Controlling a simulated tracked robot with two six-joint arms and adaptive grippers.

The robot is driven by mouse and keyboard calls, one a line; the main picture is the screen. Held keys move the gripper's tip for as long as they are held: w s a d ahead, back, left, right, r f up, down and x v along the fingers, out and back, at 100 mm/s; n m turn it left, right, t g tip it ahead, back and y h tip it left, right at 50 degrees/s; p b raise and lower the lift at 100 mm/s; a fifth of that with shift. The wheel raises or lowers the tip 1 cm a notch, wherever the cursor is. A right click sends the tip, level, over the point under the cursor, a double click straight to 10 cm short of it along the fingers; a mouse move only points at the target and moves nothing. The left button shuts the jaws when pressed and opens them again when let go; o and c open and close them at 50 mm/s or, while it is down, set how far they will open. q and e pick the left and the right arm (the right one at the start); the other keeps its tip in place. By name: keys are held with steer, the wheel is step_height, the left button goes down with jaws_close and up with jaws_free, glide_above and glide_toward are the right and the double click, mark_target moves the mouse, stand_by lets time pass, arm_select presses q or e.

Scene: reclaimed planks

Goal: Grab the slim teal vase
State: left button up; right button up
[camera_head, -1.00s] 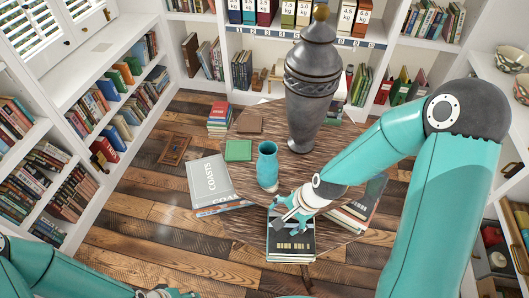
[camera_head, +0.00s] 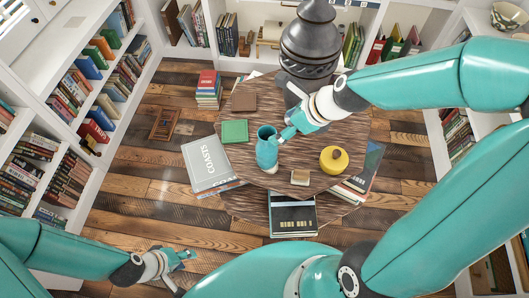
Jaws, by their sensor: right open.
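The slim teal vase (camera_head: 266,155) stands upright on the round wooden table (camera_head: 237,165), left of its middle. My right gripper (camera_head: 279,138) is at the upper right side of the vase, close to its rim. It is open, and its fingers blend with the vase's teal colour. I cannot tell whether they touch it or how far they reach around it. My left gripper (camera_head: 186,258) is low over the floor, in front and to the left of the table, away from the vase. Its jaw state is too small to read.
A large dark urn (camera_head: 310,45) stands behind my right wrist. A yellow lidded pot (camera_head: 334,161) and a small wooden block (camera_head: 300,177) stand right of the vase. A green book (camera_head: 235,131) and a grey COASTS book (camera_head: 208,163) lie to its left. Dark books (camera_head: 292,215) lie in front.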

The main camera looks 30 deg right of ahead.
mark_target(261, 137)
steer(key=b+x, duration=0.1)
steer(key=x, duration=0.3)
steer(key=b+x, duration=0.2)
steer(key=x, duration=0.3)
steer(key=shift+w, duration=0.15)
jaws_close()
